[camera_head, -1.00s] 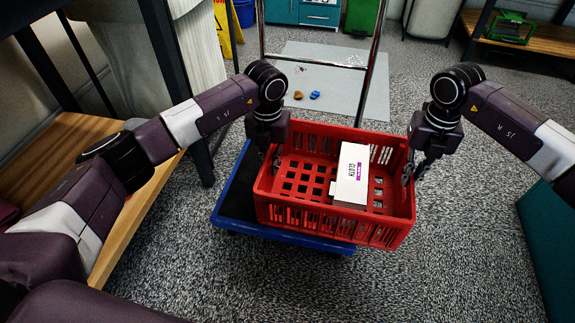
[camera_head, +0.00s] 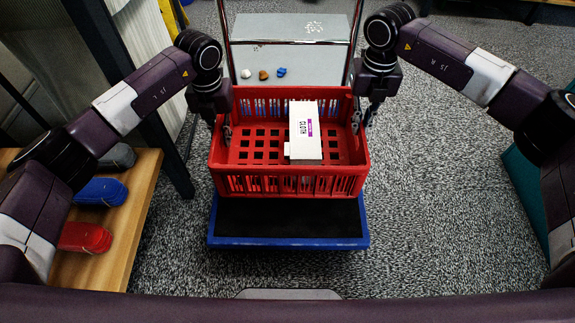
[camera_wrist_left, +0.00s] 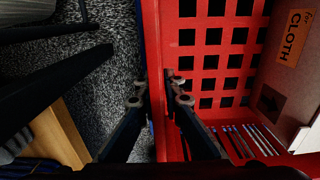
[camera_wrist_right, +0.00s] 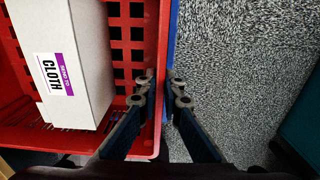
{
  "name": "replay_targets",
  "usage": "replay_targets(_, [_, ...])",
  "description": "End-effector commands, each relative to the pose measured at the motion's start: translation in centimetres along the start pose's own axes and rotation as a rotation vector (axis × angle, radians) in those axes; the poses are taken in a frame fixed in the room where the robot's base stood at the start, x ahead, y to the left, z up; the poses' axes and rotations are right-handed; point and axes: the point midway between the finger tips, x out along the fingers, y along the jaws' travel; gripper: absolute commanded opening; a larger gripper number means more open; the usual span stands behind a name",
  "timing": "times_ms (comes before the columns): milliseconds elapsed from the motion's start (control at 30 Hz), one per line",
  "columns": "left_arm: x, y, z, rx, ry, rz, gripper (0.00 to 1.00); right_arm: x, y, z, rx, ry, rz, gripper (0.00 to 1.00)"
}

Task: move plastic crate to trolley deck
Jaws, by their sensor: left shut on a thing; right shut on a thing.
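The red plastic crate (camera_head: 290,185) is held level between my two grippers, with a white box labelled CLOTH (camera_head: 305,130) inside it. The crate is over the trolley deck (camera_head: 290,220), a dark mat with a blue edge; I cannot tell whether it touches the deck. My left gripper (camera_head: 225,132) is shut on the crate's left wall; its fingers straddle the rim in the left wrist view (camera_wrist_left: 158,88). My right gripper (camera_head: 360,125) is shut on the right wall; its fingers straddle that rim in the right wrist view (camera_wrist_right: 162,88). The deck's far part is hidden under the crate.
A wooden shelf (camera_head: 130,215) on the left holds a blue item (camera_head: 100,192), a red item (camera_head: 84,237) and a dark one. The trolley's metal handle frame (camera_head: 355,40) rises behind the crate. A teal surface (camera_head: 525,200) is at the right. Grey floor lies between.

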Motion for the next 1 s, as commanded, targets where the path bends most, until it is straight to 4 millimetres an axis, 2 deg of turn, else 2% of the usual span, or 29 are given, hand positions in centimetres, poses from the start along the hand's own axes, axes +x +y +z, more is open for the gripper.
replay_targets(367, [0.8,0.2,0.0,-0.002,0.001,0.006,0.0,0.6,0.0,0.1,0.001,-0.004,0.0,0.0])
replay_targets(1000, [3.7,0.2,0.0,-0.002,0.0,0.006,0.0,3.4,0.0,0.1,0.001,-0.004,0.0,0.0])
